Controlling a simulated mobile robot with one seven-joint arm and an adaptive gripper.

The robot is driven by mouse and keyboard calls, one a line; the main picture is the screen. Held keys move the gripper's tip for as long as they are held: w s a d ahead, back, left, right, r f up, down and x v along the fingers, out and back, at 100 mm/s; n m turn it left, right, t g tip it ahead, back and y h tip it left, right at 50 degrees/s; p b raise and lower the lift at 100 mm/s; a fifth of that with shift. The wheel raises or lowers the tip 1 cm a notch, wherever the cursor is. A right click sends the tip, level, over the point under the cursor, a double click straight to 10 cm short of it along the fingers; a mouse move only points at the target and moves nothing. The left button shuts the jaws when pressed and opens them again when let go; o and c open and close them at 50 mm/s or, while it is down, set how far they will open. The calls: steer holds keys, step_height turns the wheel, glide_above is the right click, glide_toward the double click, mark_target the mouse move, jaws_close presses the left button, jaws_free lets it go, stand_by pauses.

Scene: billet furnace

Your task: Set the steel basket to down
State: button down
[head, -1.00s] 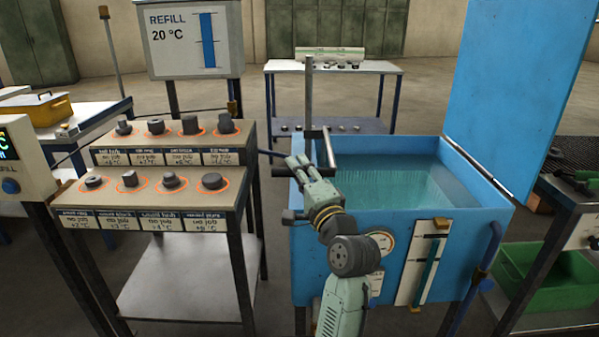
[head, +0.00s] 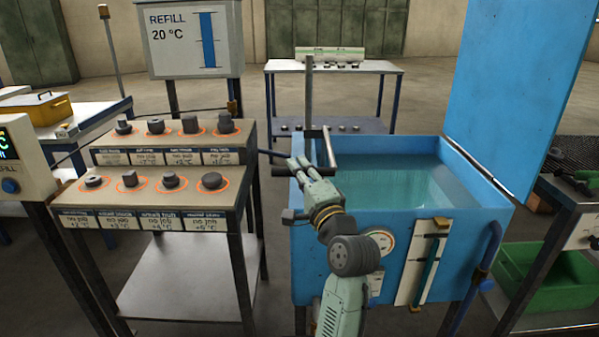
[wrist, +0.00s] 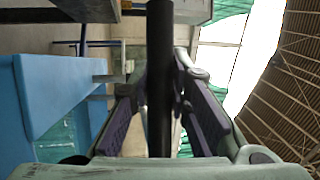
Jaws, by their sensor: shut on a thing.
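The blue quench tank (head: 330,262) stands in the middle, filled with teal water (head: 385,180). The steel basket cannot be made out clearly; only a pale patch shows under the water at the right. A dark post (head: 309,92) rises at the tank's back left, with a dark frame (head: 328,148) beside it. My gripper (head: 294,164) is at the tank's left rim, by this frame's lower bar. In the wrist view, a dark bar (wrist: 160,95) runs between the fingers of my gripper (wrist: 163,75), which is shut on it. How the bar joins the basket is hidden.
A stepped rack (head: 150,196) with several dark parts stands at the left, close to the tank. The tank's raised blue lid (head: 515,85) is at the right. A green bin (head: 550,280) sits low at the right. A white table (head: 350,67) stands behind.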

step_height(320, 180, down, 9)
steer(key=b, duration=0.4)
steer(key=shift+f+b, duration=0.1)
steer(key=shift+b, duration=0.2)
steer(key=c, duration=1.7)
jaws_free()
steer(key=shift+o, duration=1.1)
steer(key=shift+r, duration=0.2)
steer(key=shift+s, duration=0.1)
steer(key=v, duration=1.2)
